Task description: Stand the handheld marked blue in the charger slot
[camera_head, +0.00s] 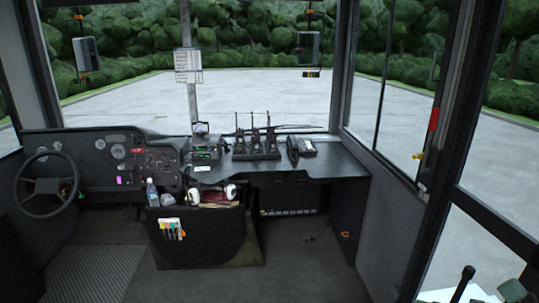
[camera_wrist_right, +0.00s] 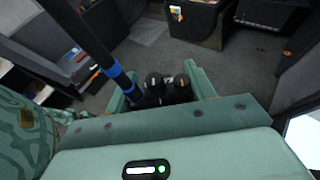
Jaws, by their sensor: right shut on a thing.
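The handheld marked blue (camera_wrist_right: 155,90) is black, with knobs on top and a blue band (camera_wrist_right: 113,70) around its long black antenna. My right gripper (camera_wrist_right: 160,95) is shut on it, a pale green finger on each side. The antenna slants up and left in the right wrist view. In the head view a dark antenna (camera_head: 463,283) shows at the bottom right, far from the dash. The charger (camera_head: 257,155) sits on the dash shelf with black handhelds (camera_head: 254,140) standing in it, antennas up. I cannot tell which slot is free. My left gripper is not in view.
A desk phone or radio set (camera_head: 300,148) stands right of the charger. A small device with a lit display (camera_head: 205,153) is to its left. A bin (camera_head: 205,235) stands below the shelf, with a bottle (camera_head: 152,193) by it. The floor (camera_head: 300,270) right of the bin is mostly clear.

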